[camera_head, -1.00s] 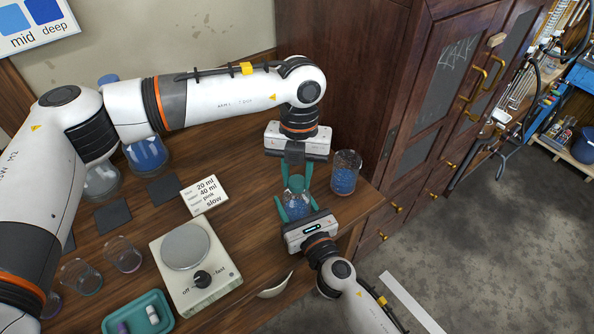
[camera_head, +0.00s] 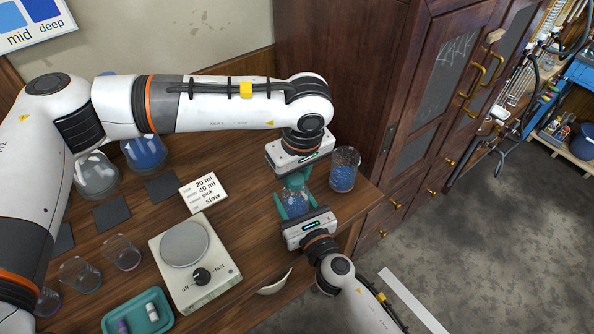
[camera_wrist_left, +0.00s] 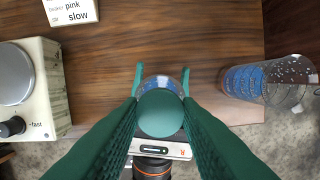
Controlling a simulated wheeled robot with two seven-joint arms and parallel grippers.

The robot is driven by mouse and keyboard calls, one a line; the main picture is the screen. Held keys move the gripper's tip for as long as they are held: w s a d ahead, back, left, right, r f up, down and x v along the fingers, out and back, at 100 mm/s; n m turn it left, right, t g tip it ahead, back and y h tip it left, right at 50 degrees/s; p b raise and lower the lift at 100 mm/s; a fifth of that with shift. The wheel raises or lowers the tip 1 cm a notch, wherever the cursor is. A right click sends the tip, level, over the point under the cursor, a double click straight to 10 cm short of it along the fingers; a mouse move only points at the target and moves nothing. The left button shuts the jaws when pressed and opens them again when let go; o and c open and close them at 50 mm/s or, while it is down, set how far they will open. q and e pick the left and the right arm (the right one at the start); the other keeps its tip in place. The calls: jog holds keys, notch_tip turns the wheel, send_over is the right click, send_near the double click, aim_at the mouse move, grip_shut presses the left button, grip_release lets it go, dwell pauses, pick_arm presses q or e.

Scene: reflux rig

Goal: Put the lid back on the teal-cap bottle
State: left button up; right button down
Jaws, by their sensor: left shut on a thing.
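The bottle (camera_head: 297,203) is clear with blue contents and stands near the table's right front edge. It also shows in the left wrist view (camera_wrist_left: 162,82). My right gripper (camera_head: 295,205) comes from the front, its teal fingers on both sides of the bottle and shut on it. My left gripper (camera_head: 298,180) points down right above the bottle. In the left wrist view its fingers (camera_wrist_left: 160,112) are shut on the round teal lid (camera_wrist_left: 160,110).
A teal tray (camera_head: 110,323) is at front left. A wooden cabinet (camera_head: 350,80) rises behind.

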pick_arm(q)
jog(key=m, duration=0.4)
jog(key=shift+a+m+h, duration=0.15)
jog(key=shift+m+h, duration=0.25)
jog(key=m, duration=0.4)
jog(key=shift+m+h, duration=0.3)
jog(key=shift+h, duration=0.1)
jog(key=m, duration=0.4)
jog(key=shift+w+a+h, duration=0.1)
jog(key=shift+h, duration=0.2)
jog(key=m, duration=0.4)
jog(key=shift+g, duration=0.3)
jog(key=o, duration=0.9)
jog(key=shift+o, duration=0.2)
jog(key=shift+r, duration=2.25)
